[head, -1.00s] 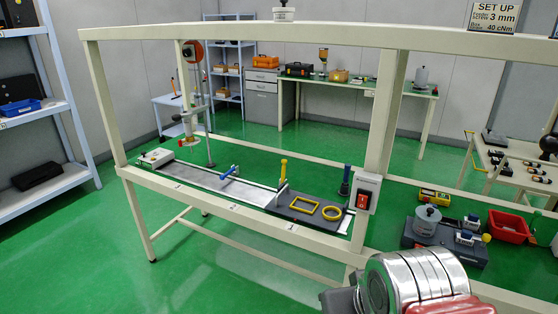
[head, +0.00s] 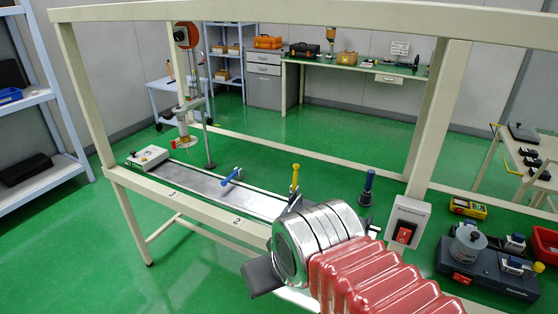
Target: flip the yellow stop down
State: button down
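The yellow stop (head: 295,178) is a short yellow handle standing upright at the near right part of the metal track (head: 262,203) on the bench. Its foot is partly hidden behind my arm. My arm, with red bellows and chrome rings, fills the lower middle of the view. A dark grey part of my gripper (head: 263,277) sticks out to the left of the rings, in front of the bench edge and apart from the stop in the picture. The fingers are mostly hidden, so their opening does not show.
A blue stop (head: 231,177) lies low across the track. A dark blue peg (head: 367,187) stands upright right of the yellow stop. A red switch box (head: 406,224) sits on the frame post. A cream upper beam (head: 300,12) spans above. A grey device (head: 487,264) is at right.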

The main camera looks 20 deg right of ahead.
aim_at(295, 166)
jog(key=u, duration=0.1)
jog(key=i, duration=1)
jog(key=z, duration=0.1)
